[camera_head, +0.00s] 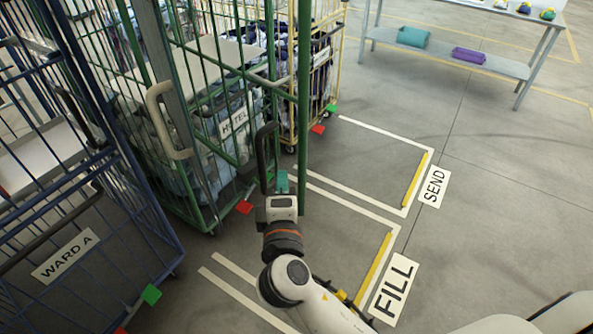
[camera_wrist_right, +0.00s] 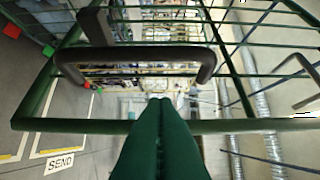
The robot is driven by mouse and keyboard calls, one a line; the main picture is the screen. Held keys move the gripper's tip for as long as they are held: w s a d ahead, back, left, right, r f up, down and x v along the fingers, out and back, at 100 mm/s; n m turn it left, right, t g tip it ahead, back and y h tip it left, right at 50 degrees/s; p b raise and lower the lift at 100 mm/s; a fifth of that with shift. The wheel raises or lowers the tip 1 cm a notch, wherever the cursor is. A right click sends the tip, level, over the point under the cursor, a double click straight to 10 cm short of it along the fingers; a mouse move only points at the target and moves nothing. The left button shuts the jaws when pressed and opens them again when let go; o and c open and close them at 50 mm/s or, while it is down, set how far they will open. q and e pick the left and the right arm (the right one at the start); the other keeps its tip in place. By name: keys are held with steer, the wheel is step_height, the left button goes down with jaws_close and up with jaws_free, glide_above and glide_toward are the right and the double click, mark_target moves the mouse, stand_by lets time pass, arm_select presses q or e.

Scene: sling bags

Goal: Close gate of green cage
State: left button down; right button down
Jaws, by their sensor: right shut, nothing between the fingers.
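The green cage (camera_head: 189,165) stands left of centre in the head view, holding grey-blue bundles behind its bars and a white "HOTEL" sign. A green barred panel with a tall post (camera_head: 304,90) at its right edge reaches toward me; it looks like the gate, apparently swung out from the cage. A dark handle (camera_head: 264,155) is on it, and it shows large in the right wrist view (camera_wrist_right: 140,55). My right gripper (camera_head: 282,180) is just below and beside this handle. Its green fingers (camera_wrist_right: 160,102) are shut and empty, close to a green bar (camera_wrist_right: 60,125); contact is unclear. My left gripper is out of view.
A blue cage (camera_head: 150,215) marked "WARD A" stands at left, close to the green one. A yellow cage (camera_head: 335,60) stands behind. A grey table (camera_head: 490,65) is at the back right. The floor with "SEND" and "FILL" markings is clear.

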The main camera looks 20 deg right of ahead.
mark_target(296, 159)
steer(key=shift+w+d, duration=0.4)
steer(key=shift+d, duration=0.5)
steer(key=shift+w+d, duration=0.4)
steer(key=shift+d, duration=0.45)
